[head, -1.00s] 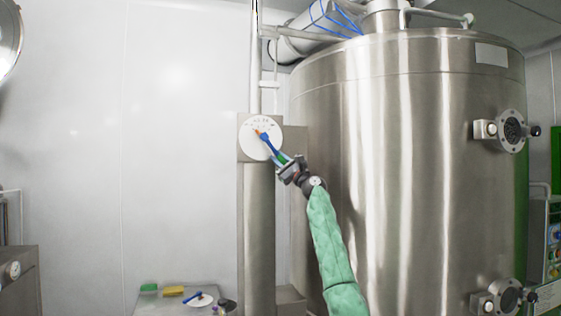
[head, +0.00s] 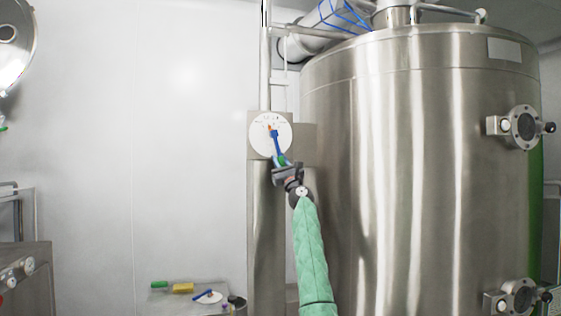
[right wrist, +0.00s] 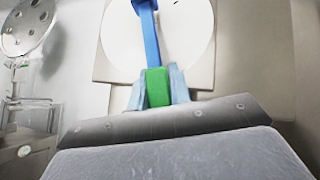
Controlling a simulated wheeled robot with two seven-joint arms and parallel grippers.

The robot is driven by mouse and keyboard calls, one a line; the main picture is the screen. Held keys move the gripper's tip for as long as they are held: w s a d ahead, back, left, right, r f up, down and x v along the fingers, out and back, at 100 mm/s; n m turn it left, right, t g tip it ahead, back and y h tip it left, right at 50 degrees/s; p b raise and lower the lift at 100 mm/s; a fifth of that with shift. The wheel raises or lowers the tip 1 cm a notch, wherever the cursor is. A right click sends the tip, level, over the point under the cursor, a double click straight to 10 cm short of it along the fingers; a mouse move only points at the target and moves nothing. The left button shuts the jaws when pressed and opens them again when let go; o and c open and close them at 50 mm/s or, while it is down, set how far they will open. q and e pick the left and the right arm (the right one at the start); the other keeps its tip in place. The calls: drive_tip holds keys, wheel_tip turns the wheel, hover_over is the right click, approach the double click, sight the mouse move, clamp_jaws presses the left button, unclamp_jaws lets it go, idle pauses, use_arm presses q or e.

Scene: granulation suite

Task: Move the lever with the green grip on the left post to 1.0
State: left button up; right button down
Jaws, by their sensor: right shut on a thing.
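The lever (head: 275,141) is a blue bar with an orange tip at its upper end, on a round white dial (head: 258,137) with small marks along its top. The dial sits on a square plate on the left steel post (head: 264,230). The lever hangs down and slightly right from its pivot; the dial's numbers are too small to read. My right gripper (head: 282,163) is shut on the green grip at the lever's lower end. In the right wrist view, the green grip (right wrist: 157,87) is between the two pale blue fingers. My left gripper is not in view.
A large steel tank (head: 410,180) stands close to the right of the post, with round ports on its right side. A low table (head: 165,301) at lower left holds a yellow block (head: 183,288), a green item and a white disc with a blue handle (head: 207,296).

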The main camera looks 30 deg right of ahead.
drive_tip(key=c, duration=1.3)
unclamp_jaws()
drive_tip(key=shift+s+f, duration=0.1)
drive_tip(key=shift+f, duration=0.05)
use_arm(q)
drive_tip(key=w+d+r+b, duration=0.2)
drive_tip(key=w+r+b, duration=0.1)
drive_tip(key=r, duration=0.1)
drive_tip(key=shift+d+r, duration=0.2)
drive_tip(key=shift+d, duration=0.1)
use_arm(e)
drive_tip(key=shift+v, duration=3.7)
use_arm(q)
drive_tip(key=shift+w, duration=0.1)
